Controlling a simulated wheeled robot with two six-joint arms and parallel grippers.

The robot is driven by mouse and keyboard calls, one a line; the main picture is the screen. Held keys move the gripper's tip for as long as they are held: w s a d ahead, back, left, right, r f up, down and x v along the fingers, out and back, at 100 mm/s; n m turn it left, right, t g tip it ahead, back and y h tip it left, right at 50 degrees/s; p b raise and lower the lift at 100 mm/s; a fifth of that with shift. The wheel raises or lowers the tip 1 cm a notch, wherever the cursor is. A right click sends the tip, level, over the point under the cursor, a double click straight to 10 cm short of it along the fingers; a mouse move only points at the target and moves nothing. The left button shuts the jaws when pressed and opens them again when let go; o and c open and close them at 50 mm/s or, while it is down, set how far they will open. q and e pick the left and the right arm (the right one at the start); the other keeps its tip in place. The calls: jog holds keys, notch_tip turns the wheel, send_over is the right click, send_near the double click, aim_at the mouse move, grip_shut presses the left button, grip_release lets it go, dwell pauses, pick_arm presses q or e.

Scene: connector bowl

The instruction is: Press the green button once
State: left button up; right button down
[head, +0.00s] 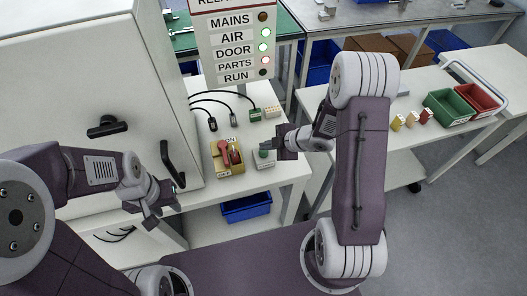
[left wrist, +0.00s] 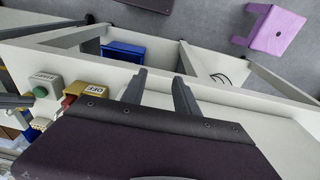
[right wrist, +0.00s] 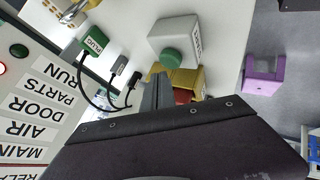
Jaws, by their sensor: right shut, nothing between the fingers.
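The green button (head: 264,152) sits on top of a small grey box (head: 268,163) on the white bench. The button also shows in the right wrist view (right wrist: 171,58) and in the left wrist view (left wrist: 40,92). My right gripper (head: 280,145) is shut and empty, its fingertips close to the button, at its right in the head view. In the right wrist view the shut fingers (right wrist: 158,82) point toward the button's edge; I cannot tell whether they touch. My left gripper (head: 164,205) is open and empty, low in front of the white cabinet, away from the button.
A yellow switch box (head: 227,157) with a red lever stands just left of the button box. Black cables and a green connector (head: 254,114) lie behind. A sign panel (head: 236,48) shows AIR and DOOR lit green, PARTS red. A blue bin (head: 246,207) is below.

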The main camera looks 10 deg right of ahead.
aim_at(266, 153)
jog(key=shift+f+b, duration=0.3)
jog(key=shift+f, duration=0.1)
jog(key=shift+f+b, duration=0.4)
jog(key=shift+f, duration=0.15)
dwell(0.7)
jog(key=shift+r, duration=0.1)
jog(key=shift+r+p, duration=0.85)
jog(key=shift+p, duration=0.05)
notch_tip(266, 153, up, 5)
jog(key=p, duration=0.5)
jog(key=shift+r, duration=0.15)
